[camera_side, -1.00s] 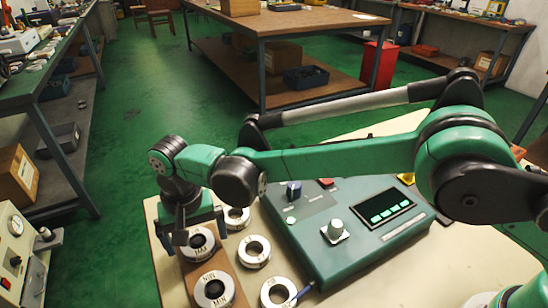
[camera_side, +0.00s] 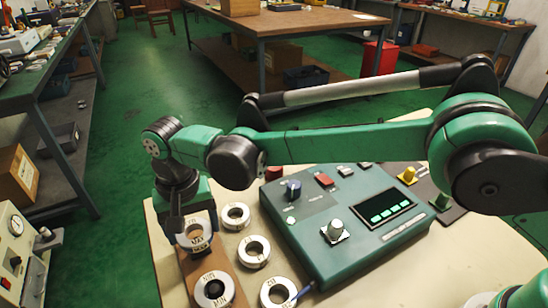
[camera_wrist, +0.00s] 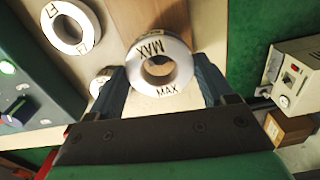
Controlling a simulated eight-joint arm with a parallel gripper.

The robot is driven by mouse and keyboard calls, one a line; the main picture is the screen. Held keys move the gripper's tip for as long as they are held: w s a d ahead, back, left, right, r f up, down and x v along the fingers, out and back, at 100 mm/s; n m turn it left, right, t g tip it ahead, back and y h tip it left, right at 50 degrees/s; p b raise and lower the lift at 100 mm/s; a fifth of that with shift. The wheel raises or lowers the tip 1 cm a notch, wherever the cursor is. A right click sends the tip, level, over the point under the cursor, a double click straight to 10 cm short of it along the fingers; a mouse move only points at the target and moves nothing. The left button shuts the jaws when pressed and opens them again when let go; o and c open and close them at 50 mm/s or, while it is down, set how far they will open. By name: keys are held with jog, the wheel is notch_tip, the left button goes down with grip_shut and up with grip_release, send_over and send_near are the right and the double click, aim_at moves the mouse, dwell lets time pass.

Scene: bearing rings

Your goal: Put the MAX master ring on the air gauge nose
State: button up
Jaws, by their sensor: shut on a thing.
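The MAX master ring (camera_side: 196,236), a silver ring marked MAX, is between the fingers of my gripper (camera_wrist: 162,86). My gripper is shut on it and holds it just above the brown wooden board (camera_side: 193,267). In the wrist view the ring (camera_wrist: 180,67) faces the camera with its hole clear and the MAX marks readable. On the green gauge console (camera_side: 300,245) a pale cylindrical post (camera_side: 335,228) stands on a square plate, to the right of my gripper; it looks like the air gauge nose, but I cannot be sure. It does not show in the wrist view.
The MIN ring (camera_side: 214,289) sits on the board in front of the held ring. Loose rings lie between board and console: one behind (camera_side: 236,216), one in the middle (camera_side: 254,251), one in front (camera_side: 278,292). A blue knob (camera_side: 293,190) stands up from the console.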

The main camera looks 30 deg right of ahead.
notch_tip(320, 180, up, 6)
jog(key=shift+r, duration=0.25)
jog(key=d+r, duration=0.2)
jog(key=d, duration=0.2)
send_over(336, 223)
jog(key=shift+w+a, duration=0.25)
jog(key=shift+w, duration=0.1)
jog(key=shift+s+d+f, duration=0.3)
jog(key=shift+f, duration=1.8)
jog(key=shift+f, duration=0.15)
jog(key=shift+f, duration=0.8)
jog(key=shift+f, duration=0.8)
